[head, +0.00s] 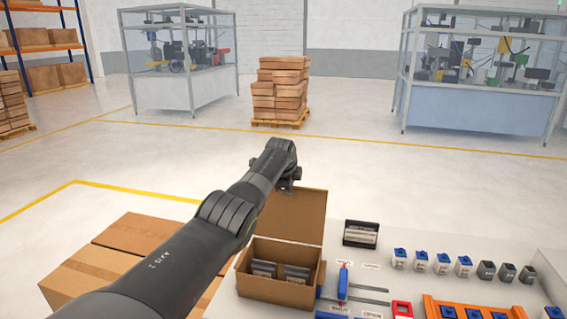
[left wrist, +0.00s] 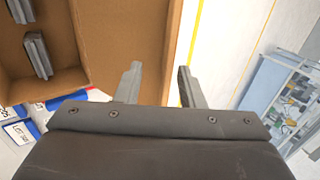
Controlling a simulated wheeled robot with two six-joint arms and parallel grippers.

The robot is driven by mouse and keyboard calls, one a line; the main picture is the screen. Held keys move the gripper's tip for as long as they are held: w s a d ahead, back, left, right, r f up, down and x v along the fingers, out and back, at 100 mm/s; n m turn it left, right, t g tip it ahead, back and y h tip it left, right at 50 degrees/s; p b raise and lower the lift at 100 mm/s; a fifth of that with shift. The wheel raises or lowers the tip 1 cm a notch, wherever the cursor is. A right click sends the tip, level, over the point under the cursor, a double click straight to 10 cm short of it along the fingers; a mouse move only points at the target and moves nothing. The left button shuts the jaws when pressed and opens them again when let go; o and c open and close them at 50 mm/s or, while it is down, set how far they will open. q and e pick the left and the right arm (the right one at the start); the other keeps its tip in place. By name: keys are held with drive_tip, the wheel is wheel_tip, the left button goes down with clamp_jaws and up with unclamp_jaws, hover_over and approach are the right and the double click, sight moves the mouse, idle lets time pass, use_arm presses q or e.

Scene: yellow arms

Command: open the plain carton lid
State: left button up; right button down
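The brown carton (head: 276,291) stands on the table with its top open. Its plain lid (head: 300,213) stands up from the far side, roughly upright. Dark grey parts sit inside the carton, and two of them show in the left wrist view (left wrist: 37,55). My right gripper is not in view.
Closed cartons (head: 135,235) stand left of the table under my arm. Right of the open carton are a dark-framed bin (head: 360,233), a red and blue tool (head: 343,282), several blue-topped and dark containers, and an orange rack (head: 470,306). Open floor lies beyond the table.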

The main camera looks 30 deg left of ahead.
use_arm(q)
drive_tip(key=b+v, duration=0.3)
drive_tip(key=v, duration=1.4)
drive_tip(key=shift+b, duration=0.4)
drive_tip(key=shift+f, duration=0.1)
drive_tip(key=shift+c, duration=0.2)
